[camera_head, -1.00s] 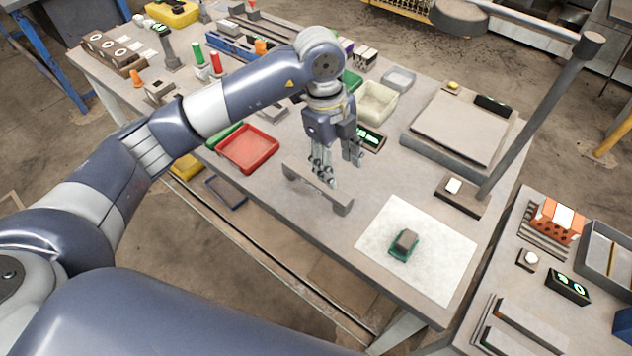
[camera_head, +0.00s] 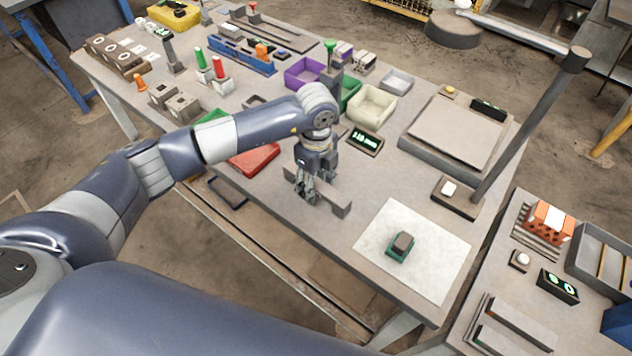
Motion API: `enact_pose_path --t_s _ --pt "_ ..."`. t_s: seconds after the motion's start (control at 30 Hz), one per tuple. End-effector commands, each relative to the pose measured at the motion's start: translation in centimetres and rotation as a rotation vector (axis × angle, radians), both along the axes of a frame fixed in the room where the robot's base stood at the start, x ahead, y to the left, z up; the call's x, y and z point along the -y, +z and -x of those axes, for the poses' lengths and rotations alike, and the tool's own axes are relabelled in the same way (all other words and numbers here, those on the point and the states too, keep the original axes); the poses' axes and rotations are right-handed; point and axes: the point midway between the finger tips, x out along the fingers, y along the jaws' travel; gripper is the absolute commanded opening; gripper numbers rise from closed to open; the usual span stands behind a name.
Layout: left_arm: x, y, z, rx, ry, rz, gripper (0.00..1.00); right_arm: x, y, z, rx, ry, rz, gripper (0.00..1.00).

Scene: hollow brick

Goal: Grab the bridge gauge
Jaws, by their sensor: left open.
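The bridge gauge (camera_head: 334,200) is a grey bar with a foot at each end, standing on the table near its front edge. My left gripper (camera_head: 307,196) is open and pointing down at the bar's left-middle part. Its fingers overlap the bar in the view; I cannot tell whether they touch it. The gripper hides part of the bar. My right gripper is not in view.
A white sheet (camera_head: 442,262) with a small green and grey block (camera_head: 401,245) lies to the right. A red tray (camera_head: 254,160) is partly behind my arm. A small display (camera_head: 365,141) and a cream bin (camera_head: 372,105) stand behind the gripper.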

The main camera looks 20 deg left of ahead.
Motion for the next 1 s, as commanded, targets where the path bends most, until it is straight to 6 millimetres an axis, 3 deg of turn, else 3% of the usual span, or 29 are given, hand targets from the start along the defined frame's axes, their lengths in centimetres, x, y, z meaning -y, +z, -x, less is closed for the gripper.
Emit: enact_pose_path --t_s 0.3,0.53,1.0 --pt "-0.01 -0.73 -0.02 0.001 -0.001 -0.001 0.5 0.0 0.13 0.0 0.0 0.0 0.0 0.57" --pt "-0.02 -0.7 -0.02 0.001 0.0 -0.001 0.0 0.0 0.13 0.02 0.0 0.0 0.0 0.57" --pt "0.01 0.09 -0.16 0.005 0.0 0.002 0.0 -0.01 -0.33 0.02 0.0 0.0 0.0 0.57"
